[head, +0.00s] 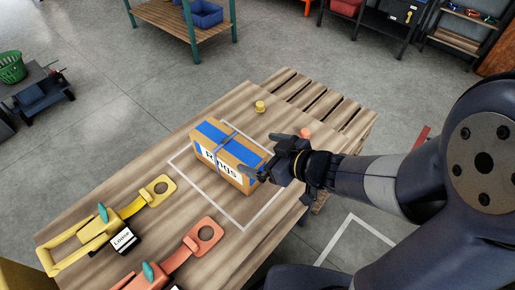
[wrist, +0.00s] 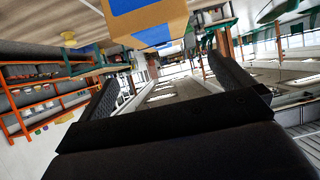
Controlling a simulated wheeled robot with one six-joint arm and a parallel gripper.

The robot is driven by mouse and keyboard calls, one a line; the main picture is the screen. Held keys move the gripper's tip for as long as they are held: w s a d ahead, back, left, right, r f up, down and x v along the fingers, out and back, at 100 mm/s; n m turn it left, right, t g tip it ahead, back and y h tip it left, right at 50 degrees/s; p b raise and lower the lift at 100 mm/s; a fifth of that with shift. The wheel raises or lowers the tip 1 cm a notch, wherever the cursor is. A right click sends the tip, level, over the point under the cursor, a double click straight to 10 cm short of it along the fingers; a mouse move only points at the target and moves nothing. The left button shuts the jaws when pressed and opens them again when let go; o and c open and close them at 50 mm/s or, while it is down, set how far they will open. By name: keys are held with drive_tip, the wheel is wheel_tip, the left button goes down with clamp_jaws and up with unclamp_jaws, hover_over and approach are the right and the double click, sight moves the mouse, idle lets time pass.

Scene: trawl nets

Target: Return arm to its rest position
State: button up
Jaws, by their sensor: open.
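My gripper (head: 276,158) is at the end of my arm, which reaches in from the right in the head view. It is beside the right end of a cardboard box (head: 243,150) with blue bands and a "Rings" label. In the wrist view my gripper (wrist: 175,85) has its two dark fingers spread apart with nothing between them. The box (wrist: 150,22) shows at the top of the wrist view, outside the fingers. The box stands within a white outlined rectangle on a wooden table (head: 150,230). Whether a fingertip touches the box I cannot tell.
A yellow tool (head: 95,232) and an orange tool (head: 190,250) lie at the table's near left. A small yellow knob (head: 260,106) and an orange knob (head: 305,132) are at the far side. A slatted pallet (head: 330,100) adjoins the table. Shelves stand beyond open floor.

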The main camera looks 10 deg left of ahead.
sight(230, 145)
drive_tip(key=b+x, duration=0.2)
drive_tip(key=x, duration=1)
drive_tip(key=shift+a+f+b, duration=0.15)
drive_tip(key=shift+a+b, duration=0.05)
drive_tip(key=shift+b, duration=0.1)
drive_tip(key=shift+d+r+p, duration=0.1)
drive_tip(key=shift+r+p, duration=0.2)
drive_tip(key=shift+r, duration=0.85)
drive_tip(key=shift+f, duration=0.15)
